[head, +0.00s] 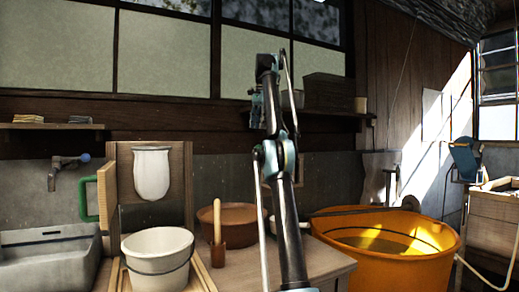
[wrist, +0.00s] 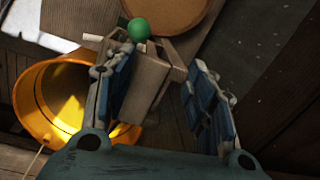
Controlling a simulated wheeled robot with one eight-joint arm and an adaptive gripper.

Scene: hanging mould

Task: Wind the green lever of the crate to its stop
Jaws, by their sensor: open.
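The crate (wrist: 150,82) is a small pale wooden box in the wrist view, seen from above and tilted in the picture. A round green knob (wrist: 138,29), which looks like the end of its lever, shows at its upper edge. My gripper (wrist: 160,58) is open. Its blue-padded fingers show on either side of the crate in the picture, with nothing held; how far the crate lies beyond them I cannot tell. The left finger covers part of the crate's edge. In the head view my arm hides the crate and knob almost wholly.
An orange tub (head: 385,232) stands right of the bench, a brown bowl (head: 228,217) and white bucket (head: 158,262) left of my arm. A wooden frame with a green looped handle (head: 84,198) stands at left. A shelf (head: 325,113) runs along the wall.

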